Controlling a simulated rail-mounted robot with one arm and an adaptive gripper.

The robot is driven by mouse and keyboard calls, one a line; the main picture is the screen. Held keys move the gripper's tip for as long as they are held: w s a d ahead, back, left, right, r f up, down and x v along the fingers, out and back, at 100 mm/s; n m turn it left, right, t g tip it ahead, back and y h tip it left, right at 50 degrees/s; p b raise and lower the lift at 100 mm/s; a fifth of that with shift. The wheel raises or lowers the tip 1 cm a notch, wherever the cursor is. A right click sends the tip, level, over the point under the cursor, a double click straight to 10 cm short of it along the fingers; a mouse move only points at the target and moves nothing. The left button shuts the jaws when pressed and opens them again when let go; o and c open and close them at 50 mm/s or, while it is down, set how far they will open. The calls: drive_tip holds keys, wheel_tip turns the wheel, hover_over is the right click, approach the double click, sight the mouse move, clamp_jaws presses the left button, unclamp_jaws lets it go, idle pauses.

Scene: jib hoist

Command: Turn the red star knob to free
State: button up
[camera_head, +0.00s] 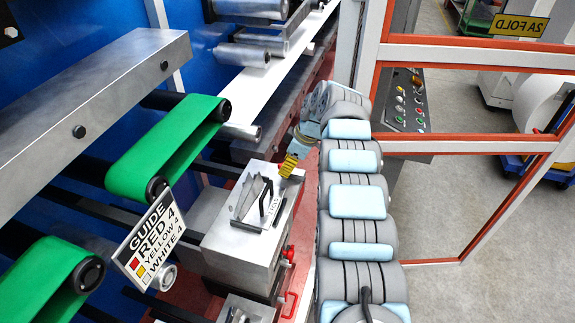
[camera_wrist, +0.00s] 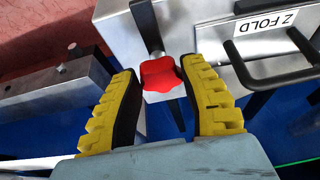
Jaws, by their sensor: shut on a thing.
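The red star knob (camera_wrist: 160,74) shows in the wrist view on the end of a metal stem beside a grey metal box (camera_wrist: 215,30). My gripper (camera_wrist: 161,70) has its two yellow-and-black fingers on either side of the knob and is shut on it. In the head view my gripper (camera_head: 289,165) is by the far right corner of the box (camera_head: 238,245). There I cannot make out the held knob. No free mark shows in either view.
A black handle (camera_wrist: 268,75) stands out beside the Z FOLD label (camera_wrist: 270,33), close right of my gripper. Green belts (camera_head: 165,145) and a GUIDE sign (camera_head: 150,240) are at left. A red-framed guard (camera_head: 470,55) stands at right.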

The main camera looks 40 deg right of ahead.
sight(302, 178)
drive_tip(key=shift+f, duration=0.1)
drive_tip(key=o, duration=1.2)
drive_tip(key=shift+s, duration=0.1)
drive_tip(key=v, duration=1.2)
drive_tip(key=shift+d, duration=0.1)
